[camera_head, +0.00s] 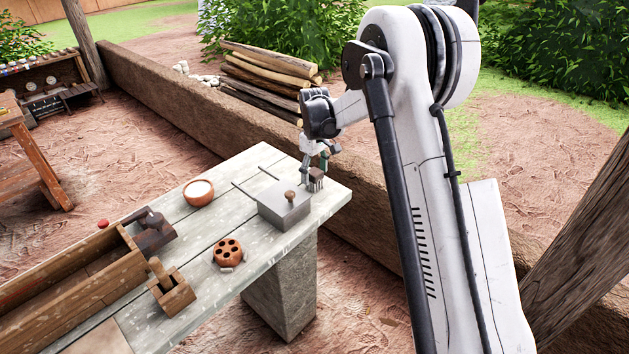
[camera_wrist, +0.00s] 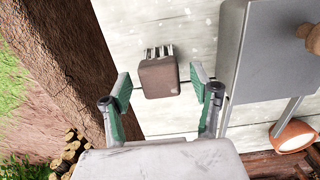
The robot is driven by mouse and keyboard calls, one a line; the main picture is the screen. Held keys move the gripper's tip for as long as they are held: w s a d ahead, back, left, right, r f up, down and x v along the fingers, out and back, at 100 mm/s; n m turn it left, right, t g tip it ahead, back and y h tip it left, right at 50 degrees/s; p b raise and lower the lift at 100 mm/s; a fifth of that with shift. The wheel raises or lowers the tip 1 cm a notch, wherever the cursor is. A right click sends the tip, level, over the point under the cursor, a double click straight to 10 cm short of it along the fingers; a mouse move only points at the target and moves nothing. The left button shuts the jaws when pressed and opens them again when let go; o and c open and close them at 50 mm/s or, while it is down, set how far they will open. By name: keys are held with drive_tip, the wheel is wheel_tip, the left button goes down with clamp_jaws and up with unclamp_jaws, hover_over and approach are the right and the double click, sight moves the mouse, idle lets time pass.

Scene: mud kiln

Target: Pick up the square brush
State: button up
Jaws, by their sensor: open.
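The square brush is a small brown block with dark and pale bristles at one end. In the wrist view the brush (camera_wrist: 158,78) is on the pale plank table (camera_wrist: 185,30), its bristles pointing away from my gripper. My gripper (camera_wrist: 160,84) is open, with one green-padded finger on each side of the brush and a gap on both sides. In the head view the brush (camera_head: 316,174) shows as a brown block at the far end of the table, right beside my gripper (camera_head: 312,166). The height of my fingertips over the tabletop is hard to tell.
A grey box with a wooden knob (camera_head: 283,212) stands close beside the brush, near my right finger in the wrist view (camera_wrist: 265,50).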

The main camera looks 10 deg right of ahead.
sight(312, 172)
drive_tip(key=shift+f, duration=0.85)
drive_tip(key=c, duration=1.3)
drive_tip(key=shift+r, duration=0.45)
drive_tip(key=r, duration=0.2)
drive_tip(key=a+r, duration=0.1)
drive_tip(key=shift+s+r, duration=0.1)
drive_tip(key=shift+r, duration=0.3)
drive_tip(key=a+r, duration=0.2)
drive_tip(key=a, duration=0.1)
drive_tip(key=s+a+r, duration=0.1)
drive_tip(key=a+r, duration=0.1)
drive_tip(key=a, duration=0.2)
drive_tip(key=s+a+r, duration=0.1)
drive_tip(key=a+r, duration=0.1)
drive_tip(key=a, duration=0.1)
drive_tip(key=shift+a+r, duration=0.2)
drive_tip(key=shift+a, duration=0.05)
